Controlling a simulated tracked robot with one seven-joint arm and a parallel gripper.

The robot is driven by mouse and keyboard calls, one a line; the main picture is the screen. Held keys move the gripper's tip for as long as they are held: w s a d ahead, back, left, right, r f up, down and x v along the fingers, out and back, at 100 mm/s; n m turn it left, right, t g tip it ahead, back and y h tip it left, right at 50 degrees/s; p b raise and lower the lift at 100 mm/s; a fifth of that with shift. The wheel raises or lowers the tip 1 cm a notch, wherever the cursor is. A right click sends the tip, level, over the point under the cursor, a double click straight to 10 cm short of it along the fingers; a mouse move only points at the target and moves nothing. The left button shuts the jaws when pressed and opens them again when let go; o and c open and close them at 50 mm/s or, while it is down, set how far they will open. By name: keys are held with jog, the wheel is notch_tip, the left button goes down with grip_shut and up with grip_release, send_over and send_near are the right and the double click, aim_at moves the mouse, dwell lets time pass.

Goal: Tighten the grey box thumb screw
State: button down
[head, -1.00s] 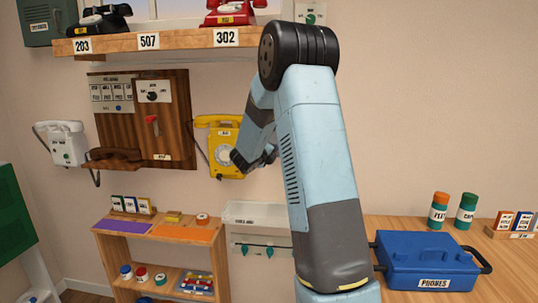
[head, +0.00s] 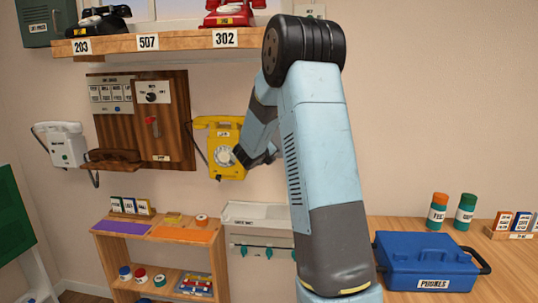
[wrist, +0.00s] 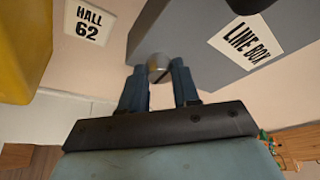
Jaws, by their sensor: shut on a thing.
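The grey box (wrist: 210,45) fills the upper middle of the wrist view and bears a "LINE BOX" label. Its thumb screw (wrist: 158,64) is a small round grey knob with a dark slot, at the box's lower edge in that view. My gripper (wrist: 160,78) is shut on the thumb screw, with one blue-grey finger on each side of it. In the head view my gripper (head: 246,159) is at the wall, at the right edge of the yellow phone. My arm hides the grey box and the screw there.
The yellow wall phone (head: 227,170) hangs close beside my gripper; a yellow surface (wrist: 20,50) shows at the wrist view's left. A "HALL 62" label (wrist: 88,24) is nearby. A wooden shelf with phones (head: 185,41) runs above. A blue case (head: 425,262) stands on the right table.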

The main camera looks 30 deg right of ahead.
jog(key=c, duration=0.8)
grip_release()
jog(key=shift+f, duration=0.25)
jog(key=shift+r, duration=0.1)
jog(key=v, duration=1.3)
jog(key=shift+s+a, duration=0.15)
jog(key=shift+a, duration=0.2)
